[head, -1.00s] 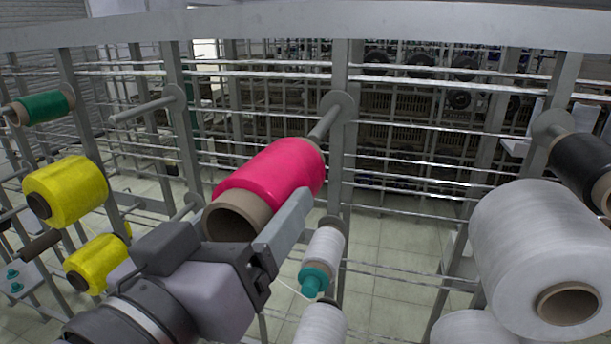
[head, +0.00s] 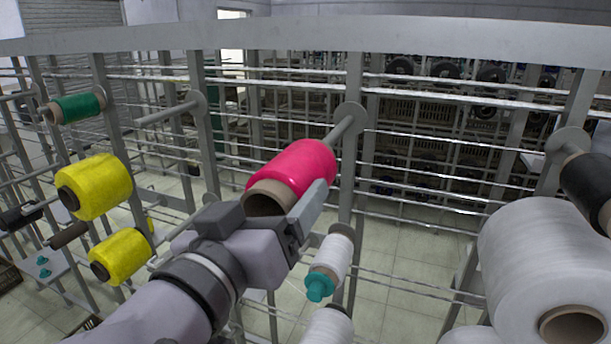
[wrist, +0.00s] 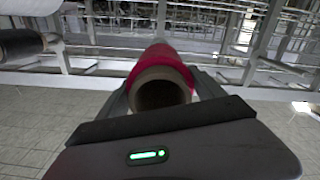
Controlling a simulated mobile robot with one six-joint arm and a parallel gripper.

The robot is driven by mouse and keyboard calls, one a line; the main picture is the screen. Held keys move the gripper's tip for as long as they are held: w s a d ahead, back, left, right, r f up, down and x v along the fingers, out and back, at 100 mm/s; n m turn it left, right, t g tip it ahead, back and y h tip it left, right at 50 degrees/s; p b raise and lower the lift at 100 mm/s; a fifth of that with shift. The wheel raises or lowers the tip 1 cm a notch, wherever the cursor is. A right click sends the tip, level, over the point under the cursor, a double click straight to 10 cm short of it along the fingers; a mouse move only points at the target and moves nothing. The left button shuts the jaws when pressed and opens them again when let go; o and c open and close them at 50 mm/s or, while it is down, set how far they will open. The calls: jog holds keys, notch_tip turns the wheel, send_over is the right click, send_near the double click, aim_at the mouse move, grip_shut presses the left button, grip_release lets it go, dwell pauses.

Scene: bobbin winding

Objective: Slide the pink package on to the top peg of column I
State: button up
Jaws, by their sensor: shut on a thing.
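The pink package (head: 296,172), a bobbin with a brown cardboard core, is in the middle of the head view. A grey top peg (head: 341,130) on an upright comes out of its far end, and the peg appears to be in line with the core. My gripper (head: 300,205) is shut on the package from the near side, with one finger visible along its right side. In the wrist view the pink package (wrist: 163,62) sits between both fingers, its open core facing me. How deep the peg sits inside the core is hidden.
Below right is a white package with a teal end (head: 332,258). A large white package (head: 545,265) and a black one (head: 590,185) are at right. Yellow packages (head: 95,187) and a green one (head: 78,107) are at left. An empty peg (head: 168,114) stands left of the pink package.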

jog(key=shift+p+x, duration=0.4)
jog(key=shift+x, duration=0.45)
jog(key=shift+p+x, duration=0.7)
jog(key=shift+x, duration=1.4)
jog(key=shift+d, duration=0.1)
jog(key=shift+d, duration=0.1)
jog(key=shift+w+d+r, duration=0.1)
jog(key=shift+w, duration=0.15)
jog(key=shift+p+x, duration=0.85)
jog(key=shift+x, duration=1.8)
jog(key=shift+p+x, duration=0.55)
jog(key=shift+x, duration=2.5)
